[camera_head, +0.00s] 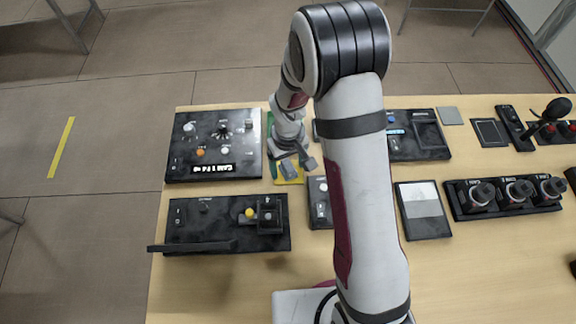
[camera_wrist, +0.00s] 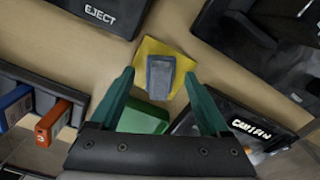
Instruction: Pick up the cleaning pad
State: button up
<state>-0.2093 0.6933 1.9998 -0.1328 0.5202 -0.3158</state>
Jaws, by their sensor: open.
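A small grey block (camera_wrist: 160,75) lies on a yellow square (camera_wrist: 150,47) on the table; this looks like the cleaning pad, but I cannot tell whether the block, the square or both make it up. In the head view the yellow square (camera_head: 291,180) shows left of centre, partly hidden below my gripper (camera_head: 291,163). In the wrist view my gripper (camera_wrist: 160,78) is open and empty. Its two green fingers appear on either side of the grey block, with gaps. I cannot tell the exact height above it.
A green piece (camera_wrist: 143,118) lies beside the yellow square. A black control panel (camera_head: 213,145) stands close on the left, and a panel marked EJECT (camera_wrist: 100,12) is near in the wrist view. A rack with orange and blue pieces (camera_wrist: 52,122) is on the other side.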

aim_at(288, 165)
grip_shut()
dwell(0.3)
notch_tip(288, 165, up, 4)
jog(key=shift+w, duration=0.1)
jog(key=s+d+r, duration=0.4)
jog(key=d+r, duration=0.3)
jog(key=d, duration=0.4)
